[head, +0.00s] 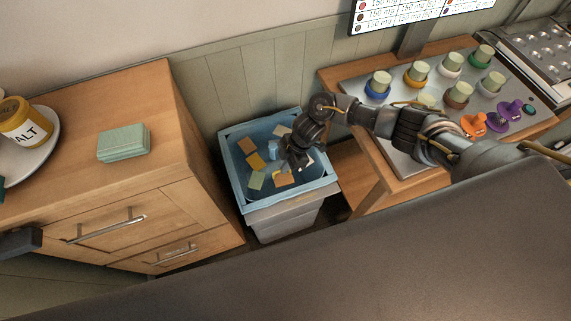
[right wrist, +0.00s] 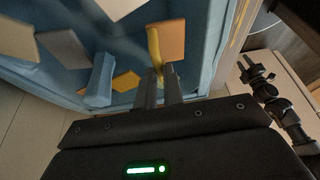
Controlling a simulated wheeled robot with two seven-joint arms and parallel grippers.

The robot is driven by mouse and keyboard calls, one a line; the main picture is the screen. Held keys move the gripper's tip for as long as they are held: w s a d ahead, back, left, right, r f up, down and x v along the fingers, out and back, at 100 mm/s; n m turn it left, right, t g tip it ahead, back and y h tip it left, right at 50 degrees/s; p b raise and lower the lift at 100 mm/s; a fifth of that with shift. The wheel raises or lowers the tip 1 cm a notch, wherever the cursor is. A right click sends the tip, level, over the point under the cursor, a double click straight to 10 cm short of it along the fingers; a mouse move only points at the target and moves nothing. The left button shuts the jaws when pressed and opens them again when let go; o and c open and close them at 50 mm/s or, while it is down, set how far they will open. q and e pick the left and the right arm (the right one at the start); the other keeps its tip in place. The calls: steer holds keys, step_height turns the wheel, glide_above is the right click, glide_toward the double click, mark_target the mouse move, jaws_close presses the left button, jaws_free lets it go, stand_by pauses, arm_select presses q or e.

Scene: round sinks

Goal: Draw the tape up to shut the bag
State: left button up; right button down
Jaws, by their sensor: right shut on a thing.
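The bag (head: 236,165) is a light blue liner spread open over the rim of a grey bin (head: 285,218) between the cabinet and the bench. Several orange, yellow and green pieces lie in it. In the right wrist view the blue bag wall (right wrist: 208,45) surrounds such pieces. My right gripper (head: 292,160) reaches down over the bag's opening from the right. In the right wrist view its fingers (right wrist: 160,80) are closed on a narrow yellow strip, seemingly the tape (right wrist: 154,45). A dark part at the head view's left edge may be my left gripper (head: 20,242); its fingers cannot be made out.
At left a wooden cabinet (head: 150,190) bears a green sponge stack (head: 124,143) and a plate (head: 45,143) with a yellow-lidded jar (head: 24,122). At right a bench holds a metal tray (head: 352,95) with several capped jars. Both stand close to the bin.

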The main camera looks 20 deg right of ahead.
step_height(320, 180, up, 7)
steer(key=p, duration=0.5)
steer(key=shift+f, duration=0.3)
steer(key=c, duration=1.5)
jaws_free()
steer(key=v, duration=1)
steer(key=shift+r+b, duration=0.35)
